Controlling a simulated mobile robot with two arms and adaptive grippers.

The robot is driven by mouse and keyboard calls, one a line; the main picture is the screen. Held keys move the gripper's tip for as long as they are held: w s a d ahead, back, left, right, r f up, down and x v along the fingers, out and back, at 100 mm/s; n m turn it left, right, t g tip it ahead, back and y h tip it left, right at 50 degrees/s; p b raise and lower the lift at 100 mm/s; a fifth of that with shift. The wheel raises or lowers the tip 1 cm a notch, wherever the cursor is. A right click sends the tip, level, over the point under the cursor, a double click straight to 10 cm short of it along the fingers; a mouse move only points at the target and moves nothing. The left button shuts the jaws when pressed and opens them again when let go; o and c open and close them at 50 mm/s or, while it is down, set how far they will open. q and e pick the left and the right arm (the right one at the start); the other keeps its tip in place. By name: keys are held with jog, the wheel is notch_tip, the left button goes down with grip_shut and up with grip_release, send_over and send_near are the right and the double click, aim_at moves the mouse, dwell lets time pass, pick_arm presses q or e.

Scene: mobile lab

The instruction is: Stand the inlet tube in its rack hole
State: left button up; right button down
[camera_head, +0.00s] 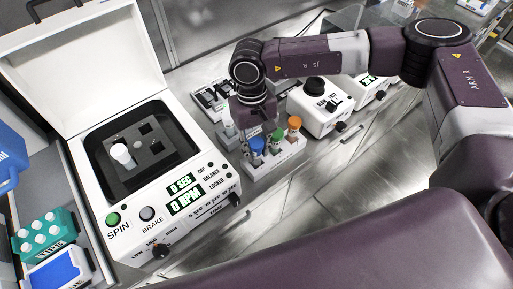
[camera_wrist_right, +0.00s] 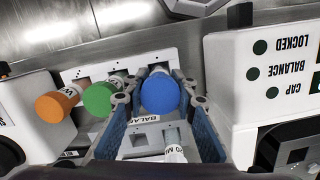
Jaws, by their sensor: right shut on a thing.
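A white rack (camera_head: 277,167) stands right of the centrifuge and holds tubes with green (camera_head: 277,134) and orange (camera_head: 294,123) caps. My right gripper (camera_wrist_right: 158,105) is low over the rack, shut on a blue-capped tube (camera_wrist_right: 160,93). The blue cap also shows in the head view (camera_head: 257,144), beside the green one. The fingers hide most of the tube, so I cannot tell how deep it sits in a hole. Square holes show in the rack in the wrist view (camera_wrist_right: 140,138). No readable label marks which tube is the inlet tube. My left gripper is not in view.
The centrifuge (camera_head: 165,232) stands open at left, with a white-capped tube (camera_head: 121,154) in its rotor. A white device with a black knob (camera_head: 318,113) stands behind the rack. A teal rack (camera_head: 42,240) is at lower left. The metal bench right of the rack is clear.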

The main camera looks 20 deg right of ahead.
jog(key=shift+f, duration=0.6)
jog(key=shift+f, duration=0.15)
jog(key=c, duration=1.8)
grip_release()
jog(key=shift+c, duration=0.2)
